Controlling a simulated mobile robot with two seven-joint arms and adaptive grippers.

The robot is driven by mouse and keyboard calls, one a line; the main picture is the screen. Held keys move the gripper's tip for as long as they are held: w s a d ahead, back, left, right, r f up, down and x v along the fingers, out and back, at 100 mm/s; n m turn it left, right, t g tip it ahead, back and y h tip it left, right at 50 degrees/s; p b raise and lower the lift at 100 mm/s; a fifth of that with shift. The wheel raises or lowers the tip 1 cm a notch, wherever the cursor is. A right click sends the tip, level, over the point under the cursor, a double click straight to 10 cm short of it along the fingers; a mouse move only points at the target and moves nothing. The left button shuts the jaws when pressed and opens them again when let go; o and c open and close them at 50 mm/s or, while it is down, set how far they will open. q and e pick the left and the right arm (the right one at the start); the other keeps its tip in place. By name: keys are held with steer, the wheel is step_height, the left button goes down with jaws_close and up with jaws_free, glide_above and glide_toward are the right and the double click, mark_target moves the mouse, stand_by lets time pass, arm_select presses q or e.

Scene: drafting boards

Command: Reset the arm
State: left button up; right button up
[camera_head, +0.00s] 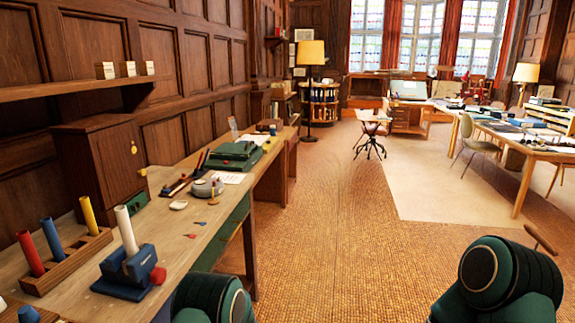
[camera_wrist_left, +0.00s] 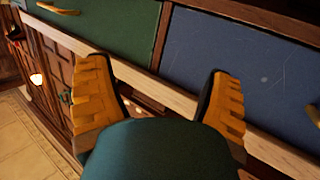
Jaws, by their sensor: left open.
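My left gripper (camera_wrist_left: 160,68) is open in the left wrist view, with its two orange ribbed fingers spread wide and nothing between them. It faces a wooden cabinet front with a green drawer (camera_wrist_left: 118,28) and a blue drawer (camera_wrist_left: 250,70). I cannot tell whether the fingers touch the front. In the head view, green and black links of my two arms show at the bottom edge. Neither gripper shows in that view.
A long wooden bench (camera_head: 170,235) runs along the left wall. It bears a rack (camera_head: 65,262) with red, blue and yellow tubes, a blue holder (camera_head: 130,270) with a white tube, and a green typewriter-like machine (camera_head: 233,155). Open woven floor (camera_head: 340,230) lies ahead.

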arm_select(q)
steer(key=s+d+f+m+g+h, duration=0.1)
steer(key=s+f+m+h, duration=0.2)
steer(key=s+f+h, duration=0.3)
steer(key=s+d+m+g+h, duration=0.1)
steer(key=s+d+g+h, duration=0.2)
steer(key=s, duration=0.6)
steer(key=s+d+m+g+h, duration=0.2)
steer(key=s+d+h, duration=0.1)
steer(key=s, duration=0.6)
steer(key=s+d+m+g+h, duration=0.2)
steer(key=s+d+g+h, duration=0.1)
steer(key=s, duration=0.6)
steer(key=shift+d+f+g+h, duration=0.3)
steer(key=shift+d+f+h, duration=0.15)
steer(key=shift+d, duration=0.45)
steer(key=shift+s, duration=0.1)
